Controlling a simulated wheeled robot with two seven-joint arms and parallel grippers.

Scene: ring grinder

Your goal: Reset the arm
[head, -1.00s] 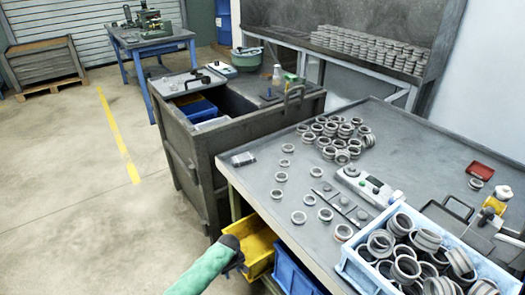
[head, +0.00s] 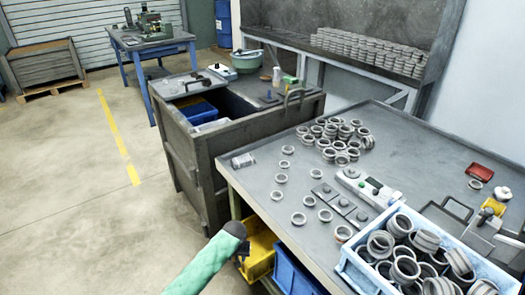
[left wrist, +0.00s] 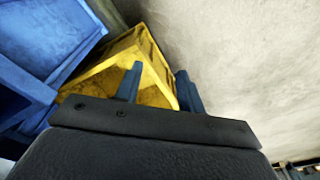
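My left arm comes in from the bottom of the head view in a green sleeve. Its left gripper (head: 243,256) hangs beside the table's front edge, near the yellow bin, and is mostly hidden by the dark wrist. In the left wrist view the two fingers of the left gripper (left wrist: 158,82) stand apart with nothing between them, so it is open and empty. The yellow bin (left wrist: 150,50) lies beyond the fingers. My right gripper is in neither current view.
The grey table (head: 260,178) carries several loose metal rings (head: 298,218) and a blue crate (head: 352,262) full of rings. Below its edge are the yellow bin (head: 262,248) and a blue bin (head: 290,272). A dark cabinet (head: 190,160) stands behind. The floor at left is clear.

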